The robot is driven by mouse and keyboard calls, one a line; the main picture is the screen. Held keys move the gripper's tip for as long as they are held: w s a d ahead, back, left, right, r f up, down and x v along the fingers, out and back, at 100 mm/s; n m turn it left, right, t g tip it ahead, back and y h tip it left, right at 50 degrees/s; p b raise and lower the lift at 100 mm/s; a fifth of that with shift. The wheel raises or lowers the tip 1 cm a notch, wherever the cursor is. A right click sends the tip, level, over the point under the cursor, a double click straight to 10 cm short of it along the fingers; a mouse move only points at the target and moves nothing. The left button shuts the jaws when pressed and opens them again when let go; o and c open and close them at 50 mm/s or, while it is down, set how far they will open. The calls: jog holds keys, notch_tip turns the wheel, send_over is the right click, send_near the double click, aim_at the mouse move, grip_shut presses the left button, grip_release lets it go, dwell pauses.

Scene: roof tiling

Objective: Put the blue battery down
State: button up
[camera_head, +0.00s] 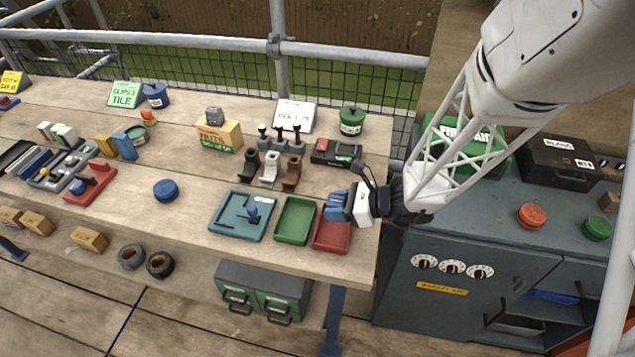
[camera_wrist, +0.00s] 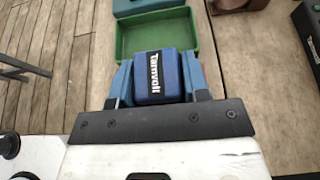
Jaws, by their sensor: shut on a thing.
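The blue battery (camera_wrist: 157,80), lettered "Tamvolt", sits between the blue fingers of my gripper (camera_wrist: 157,78) in the wrist view. My gripper (camera_head: 337,205) is shut on it. In the head view they are at the bench's right end, over or beside the far edge of the red tray (camera_head: 331,238); the exact height is unclear. The green tray (camera_head: 295,221) is just left of the red one and looks empty. It also shows in the wrist view (camera_wrist: 124,40), beyond the battery. The battery covers most of the red tray in the wrist view.
Behind stand a black box with green and red parts (camera_head: 336,153) and several hooked holders (camera_head: 270,168). A dark grey cabinet (camera_head: 450,240) adjoins on the right. Bare planks lie around the blue disc (camera_head: 166,190).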

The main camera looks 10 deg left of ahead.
jog(key=shift+w+a, duration=0.1)
dwell(0.3)
send_over(318, 183)
jog(key=shift+a+f, duration=0.15)
jog(key=shift+f, duration=0.6)
jog(key=shift+f, duration=1.75)
jog(key=shift+f, duration=0.1)
jog(key=o, duration=1)
jog(key=shift+o, duration=0.2)
